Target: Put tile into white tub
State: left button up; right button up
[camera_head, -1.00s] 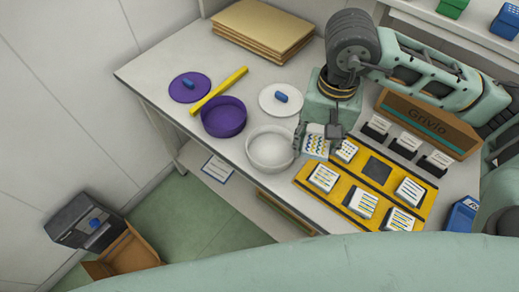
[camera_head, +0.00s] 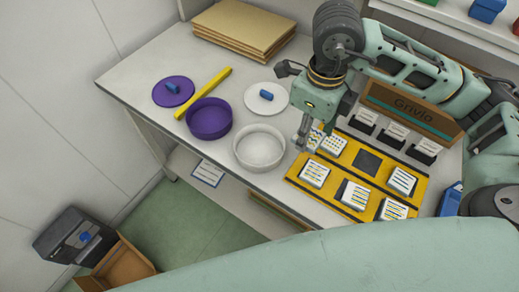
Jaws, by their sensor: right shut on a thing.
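The white tub (camera_head: 259,161) stands open and looks empty near the table's front edge. My right gripper (camera_head: 304,136) is close to the right of the tub, above the far left end of the yellow tray (camera_head: 375,214). It is shut on a white tile (camera_head: 316,139) with small coloured marks; the fingers hide part of that tile. Another such tile (camera_head: 333,145) sits just right of it on the tray. I cannot tell how high the held tile is. My left gripper is not in view.
A purple tub (camera_head: 209,119) stands left of the white tub. Behind are a purple lid (camera_head: 173,91), a white lid (camera_head: 266,99) and a yellow bar (camera_head: 204,92). The tray holds several striped tiles and a dark empty square (camera_head: 367,162). A brown Grivlo box (camera_head: 408,110) stands behind.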

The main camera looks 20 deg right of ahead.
jog(key=shift+w+a+f, duration=0.1)
jog(key=shift+a, duration=0.1)
jog(key=p, duration=0.3)
send_over(260, 151)
notch_tip(260, 151, down, 6)
jog(key=shift+f, duration=0.35)
notch_tip(260, 151, down, 3)
jog(key=shift+f+p, duration=0.1)
jog(key=shift+p, duration=0.8)
jog(key=shift+f, duration=0.45)
